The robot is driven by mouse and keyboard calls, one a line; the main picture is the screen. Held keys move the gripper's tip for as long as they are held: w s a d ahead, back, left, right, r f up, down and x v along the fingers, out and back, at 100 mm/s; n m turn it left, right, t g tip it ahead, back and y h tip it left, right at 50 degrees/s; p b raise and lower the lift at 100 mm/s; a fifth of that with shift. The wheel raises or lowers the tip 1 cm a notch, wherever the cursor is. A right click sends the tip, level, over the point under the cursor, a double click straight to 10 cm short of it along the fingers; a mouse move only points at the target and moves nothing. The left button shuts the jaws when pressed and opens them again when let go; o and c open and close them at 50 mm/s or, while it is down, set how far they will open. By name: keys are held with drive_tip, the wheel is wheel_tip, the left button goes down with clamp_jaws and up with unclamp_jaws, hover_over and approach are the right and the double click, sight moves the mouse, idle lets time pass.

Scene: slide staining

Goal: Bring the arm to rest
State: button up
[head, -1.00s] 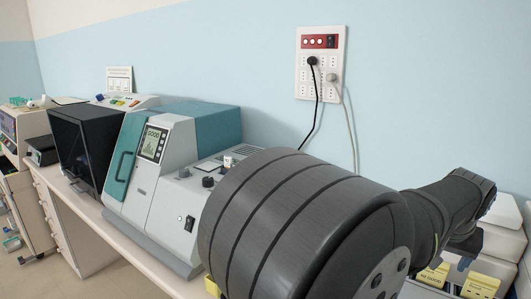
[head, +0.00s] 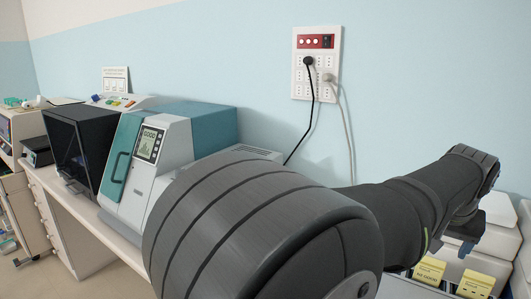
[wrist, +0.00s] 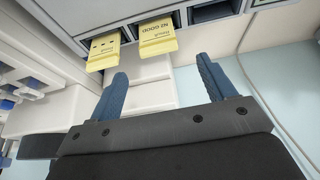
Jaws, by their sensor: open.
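My gripper (wrist: 160,95) shows in the wrist view with its two blue fingers spread apart. It is open and nothing is between the fingers. The fingertips point toward two yellow labelled trays and look apart from them. In the head view my dark grey arm fills the lower middle and reaches to the right.
Yellow trays (head: 428,270) labelled in black sit in a white unit at the right; they also show in the wrist view (wrist: 157,40). A teal and white machine (head: 150,150) and a black box (head: 80,148) stand on the bench. A wall socket panel (head: 317,65) has two cables.

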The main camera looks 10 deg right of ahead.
drive_tip(key=w+a+f, duration=0.1)
drive_tip(key=w+f, duration=0.2)
drive_tip(key=w+a+f, duration=0.1)
drive_tip(key=w+f, duration=0.2)
drive_tip(key=w+a+f, duration=0.2)
drive_tip(key=w+f, duration=0.1)
drive_tip(key=f, duration=0.1)
drive_tip(key=shift+w+a+f, duration=0.1)
drive_tip(key=shift+w, duration=0.3)
drive_tip(key=shift+v, duration=1)
drive_tip(key=shift+s+r, duration=0.15)
drive_tip(key=shift+r, duration=0.55)
